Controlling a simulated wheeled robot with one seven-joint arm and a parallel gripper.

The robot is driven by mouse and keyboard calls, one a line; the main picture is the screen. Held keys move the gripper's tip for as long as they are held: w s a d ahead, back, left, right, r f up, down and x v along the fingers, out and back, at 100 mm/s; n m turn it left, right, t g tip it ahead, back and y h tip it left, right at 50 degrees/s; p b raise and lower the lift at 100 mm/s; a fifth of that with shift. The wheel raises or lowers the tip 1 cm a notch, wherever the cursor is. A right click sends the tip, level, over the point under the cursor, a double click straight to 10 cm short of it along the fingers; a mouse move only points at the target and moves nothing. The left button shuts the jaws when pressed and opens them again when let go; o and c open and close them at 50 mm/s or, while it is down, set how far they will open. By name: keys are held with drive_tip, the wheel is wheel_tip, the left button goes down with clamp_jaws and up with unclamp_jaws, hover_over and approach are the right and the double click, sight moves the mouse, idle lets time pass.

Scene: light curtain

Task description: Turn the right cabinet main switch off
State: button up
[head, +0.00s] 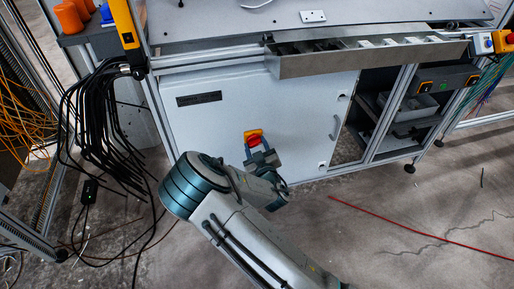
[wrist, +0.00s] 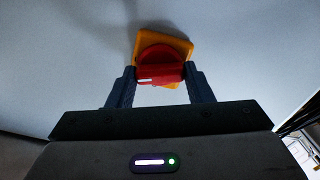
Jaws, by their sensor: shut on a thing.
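The main switch has a red rotary knob (head: 254,141) on a yellow plate (head: 253,133), mounted on the front of the light grey cabinet door (head: 215,105). In the wrist view the red knob (wrist: 160,64) sits between my two fingers, with the yellow plate (wrist: 177,44) behind it looking tilted. My gripper (wrist: 159,78) is shut on the knob's handle, one finger on each side. In the head view my gripper (head: 258,150) reaches the switch from below. The fingers cover the knob's lower part in the head view.
A metal tray (head: 360,58) juts out above the door. Black cables (head: 95,115) hang at the left, beside a yellow-black light curtain bar (head: 124,22). Open shelves (head: 400,105) stand at the right. A red cable (head: 420,230) lies on the otherwise fairly clear floor.

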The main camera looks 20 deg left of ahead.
drive_tip(key=n+b, duration=0.1)
drive_tip(key=n, duration=0.2)
drive_tip(key=shift+f+n, duration=0.1)
drive_tip(key=shift+n, duration=0.3)
drive_tip(key=n+b, duration=0.1)
drive_tip(key=n, duration=0.2)
drive_tip(key=shift+n, duration=0.3)
drive_tip(key=n+b, duration=0.1)
drive_tip(key=n, duration=0.5)
drive_tip(key=shift+n, duration=0.3)
drive_tip(key=o, duration=1)
drive_tip(key=p+v, duration=0.1)
drive_tip(key=v, duration=1.2)
drive_tip(key=shift+s+d+p, duration=0.25)
drive_tip(key=shift+s+p, duration=0.05)
drive_tip(key=shift+p, duration=0.05)
